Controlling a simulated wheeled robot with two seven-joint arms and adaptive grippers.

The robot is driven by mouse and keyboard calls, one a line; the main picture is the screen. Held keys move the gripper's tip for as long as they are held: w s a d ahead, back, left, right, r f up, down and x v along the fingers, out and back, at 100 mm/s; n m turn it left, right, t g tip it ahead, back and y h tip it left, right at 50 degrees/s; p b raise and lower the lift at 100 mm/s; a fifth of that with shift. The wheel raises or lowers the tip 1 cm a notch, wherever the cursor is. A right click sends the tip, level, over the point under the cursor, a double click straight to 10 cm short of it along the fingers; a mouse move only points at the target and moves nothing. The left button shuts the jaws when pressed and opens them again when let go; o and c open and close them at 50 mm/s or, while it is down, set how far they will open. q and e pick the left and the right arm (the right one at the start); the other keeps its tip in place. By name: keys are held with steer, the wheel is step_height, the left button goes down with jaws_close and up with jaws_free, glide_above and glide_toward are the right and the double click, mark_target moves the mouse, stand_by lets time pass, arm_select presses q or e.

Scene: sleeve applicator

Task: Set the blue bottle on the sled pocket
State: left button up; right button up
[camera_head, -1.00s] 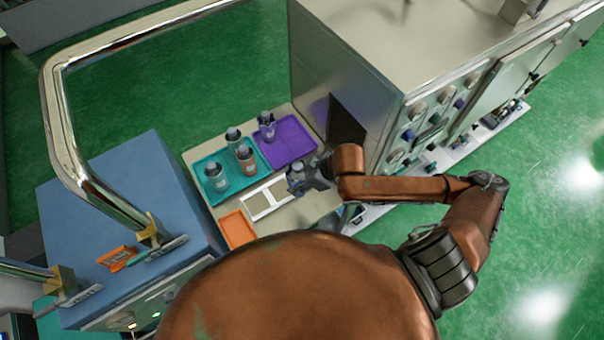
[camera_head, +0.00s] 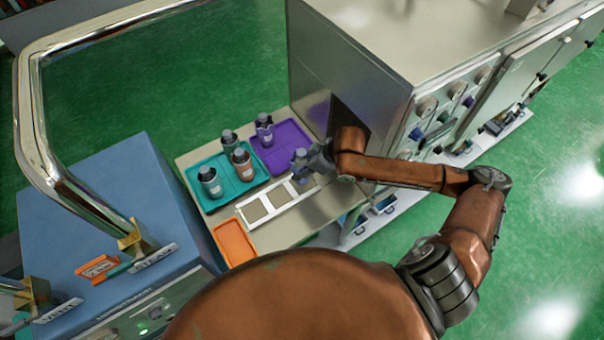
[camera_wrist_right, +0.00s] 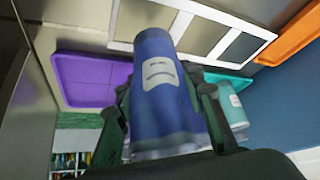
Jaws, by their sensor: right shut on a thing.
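My right gripper (camera_head: 313,160) is shut on the blue bottle (camera_wrist_right: 166,100). The bottle fills the middle of the right wrist view, between the two dark fingers. In the head view the blue bottle (camera_head: 299,160) shows small, near the right end of the sled (camera_head: 268,219). The sled is a white frame with three flat pockets in a row. It also shows in the right wrist view (camera_wrist_right: 199,8). The bottle looks above or just behind the right pocket (camera_head: 304,184); its exact height is unclear. No bottle shows in the pockets. My left gripper is not in view.
A teal tray (camera_head: 205,202) holds several bottles. A purple tray (camera_head: 289,152) holds a purple bottle (camera_head: 264,130). An empty orange tray (camera_head: 235,243) lies left of the sled. A metal cabinet (camera_head: 345,65) with a dark opening stands close behind my right wrist.

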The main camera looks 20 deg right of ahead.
steer(key=shift+w+f, duration=0.2)
steer(key=shift+d+f, duration=0.1)
steer(key=shift+f, duration=1.5)
steer(key=shift+f, duration=0.1)
steer(key=o, duration=1.4)
steer(key=v, duration=1.2)
steer(key=shift+p, duration=0.35)
